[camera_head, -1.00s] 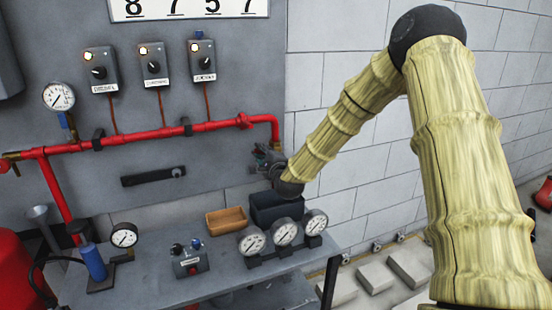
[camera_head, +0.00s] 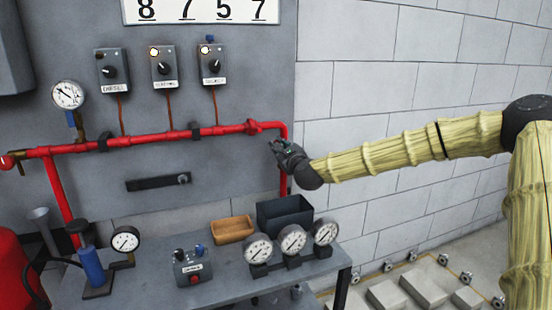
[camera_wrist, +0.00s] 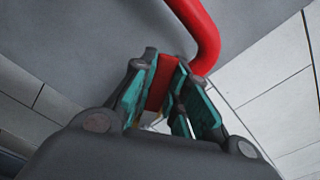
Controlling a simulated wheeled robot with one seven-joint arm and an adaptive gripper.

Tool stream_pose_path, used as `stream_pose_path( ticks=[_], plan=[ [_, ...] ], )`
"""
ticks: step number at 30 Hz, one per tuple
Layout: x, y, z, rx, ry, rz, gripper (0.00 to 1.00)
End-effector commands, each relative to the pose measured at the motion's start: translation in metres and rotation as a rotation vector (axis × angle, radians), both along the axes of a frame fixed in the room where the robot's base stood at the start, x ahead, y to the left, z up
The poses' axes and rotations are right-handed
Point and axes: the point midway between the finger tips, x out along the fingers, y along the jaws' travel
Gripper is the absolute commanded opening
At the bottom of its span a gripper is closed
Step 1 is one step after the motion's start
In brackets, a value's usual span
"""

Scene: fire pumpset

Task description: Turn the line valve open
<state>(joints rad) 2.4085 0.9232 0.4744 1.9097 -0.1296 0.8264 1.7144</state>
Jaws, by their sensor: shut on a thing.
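A red pipe (camera_head: 150,138) runs along the grey panel and bends down at its right end. My gripper (camera_head: 280,148) is at that bend, just left of the descending section. In the wrist view its two fingers (camera_wrist: 165,68) are closed around a red part (camera_wrist: 160,92) beside the curved pipe (camera_wrist: 200,30). I cannot tell whether this red part is the line valve's handle or the pipe itself. A red fitting (camera_head: 253,127) sits on the pipe left of the bend.
Three switch boxes (camera_head: 163,68) are above the pipe, and a round gauge (camera_head: 68,95) is at left. Below, a bench (camera_head: 220,285) carries a dark bin (camera_head: 285,214), a wooden tray (camera_head: 233,230), three gauges (camera_head: 292,240) and a control box (camera_head: 192,268).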

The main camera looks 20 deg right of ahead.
Motion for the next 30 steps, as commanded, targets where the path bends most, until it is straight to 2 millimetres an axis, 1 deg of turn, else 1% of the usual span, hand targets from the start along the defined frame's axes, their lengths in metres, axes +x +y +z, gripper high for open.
stream_pose_path(
  ticks=[1, 9, 15, 21, 30],
  plan=[
    [-0.001, -0.005, -0.005, 0.041, -0.005, -0.003, 0.00],
    [-0.002, -0.020, 0.000, 0.261, -0.021, -0.003, 0.00],
    [-0.002, -0.030, 0.004, 0.396, -0.031, -0.002, 0.00],
    [-0.003, -0.036, 0.006, 0.484, -0.037, -0.002, 0.00],
    [-0.003, -0.040, 0.008, 0.537, -0.040, -0.003, 0.00]
  ],
)
